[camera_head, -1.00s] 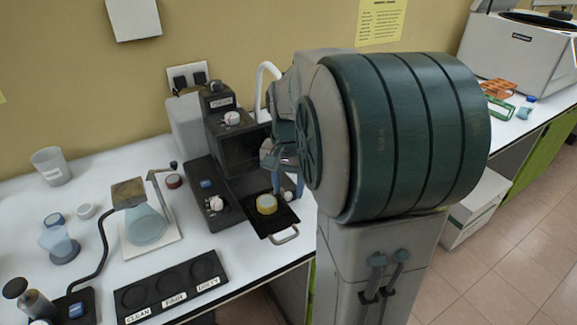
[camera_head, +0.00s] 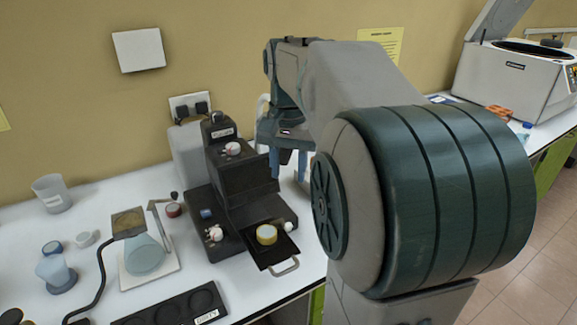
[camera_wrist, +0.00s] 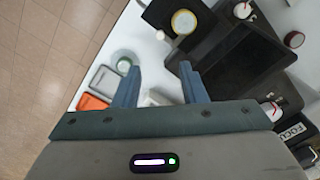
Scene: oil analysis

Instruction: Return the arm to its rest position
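My gripper (camera_head: 288,162) hangs with its fingers pointing down, just right of the black analysis machine (camera_head: 232,205) in the head view. In the wrist view my gripper (camera_wrist: 160,85) has its two blue fingers well apart with nothing between them, above the white bench. My arm fills the right middle of the head view and hides part of the bench. A yellow-rimmed round dish (camera_head: 267,234) sits on the machine's pulled-out black tray (camera_head: 279,258); the dish also shows at the top of the wrist view (camera_wrist: 184,22).
A flask (camera_head: 146,252) stands on a white plate at the left. A black labelled holder (camera_head: 172,308) lies at the front edge. A white centrifuge (camera_head: 514,80) stands at the back right. An orange rack (camera_wrist: 92,102) is below the gripper, near the bench edge.

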